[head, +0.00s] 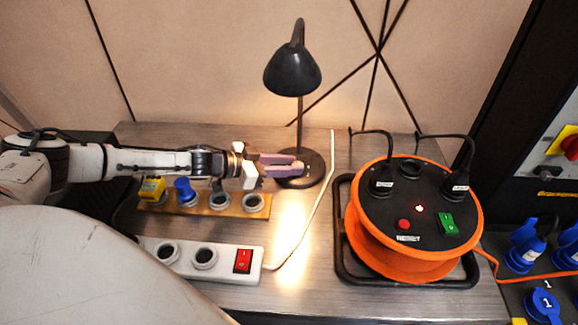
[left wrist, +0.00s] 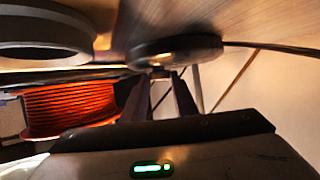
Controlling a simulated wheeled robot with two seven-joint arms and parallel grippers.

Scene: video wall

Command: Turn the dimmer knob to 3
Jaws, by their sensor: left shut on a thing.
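A black desk lamp (head: 293,72) stands on the grey table, its lit shade tilted down. My left gripper (head: 297,165) reaches in from the left to the lamp's round base (head: 312,178). In the left wrist view the two fingers (left wrist: 160,80) are shut on a small knob (left wrist: 160,72) at the edge of the dark base (left wrist: 178,47). I take this to be the dimmer knob. Any numbers or marks on it are hidden or too small to read. My right gripper is in neither view.
Below my left arm lie a wooden socket strip (head: 232,209) with yellow and blue plugs and a white power strip (head: 220,262) with a red switch. An orange cable reel (head: 365,238) in a black frame stands at right. A white cable (head: 318,215) crosses the table.

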